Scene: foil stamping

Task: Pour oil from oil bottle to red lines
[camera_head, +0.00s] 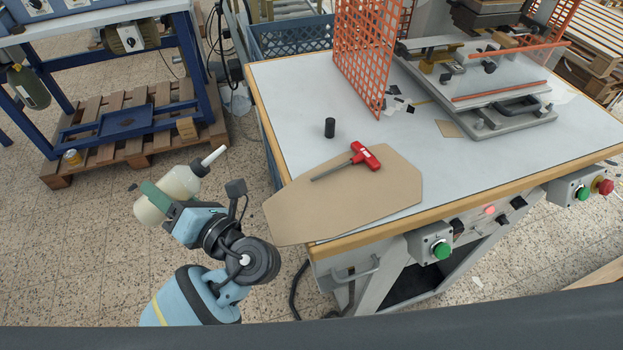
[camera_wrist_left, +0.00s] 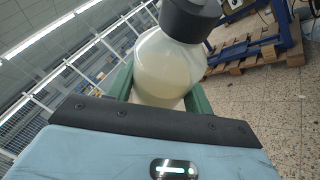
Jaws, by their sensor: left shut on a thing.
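The oil bottle (camera_head: 181,183) is whitish and translucent, with a dark cap and a pale nozzle. My left gripper (camera_head: 158,196) is shut on it and holds it tilted, nozzle up to the right, over the floor left of the table. In the left wrist view the bottle (camera_wrist_left: 165,70) fills the space between the green fingers (camera_wrist_left: 160,95); its nozzle is cut off. Two red lines, an upper one (camera_head: 515,50) and a lower one (camera_head: 500,90), lie on the press at the table's back right. My right gripper is not in view.
The white table (camera_head: 285,90) has a wooden edge. A brown board (camera_head: 390,190) with a red-handled tool (camera_head: 366,155) lies at its near left corner, close to the bottle. A black cylinder (camera_head: 330,127) stands behind it. An orange grid guard (camera_head: 372,50) stands left of the press.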

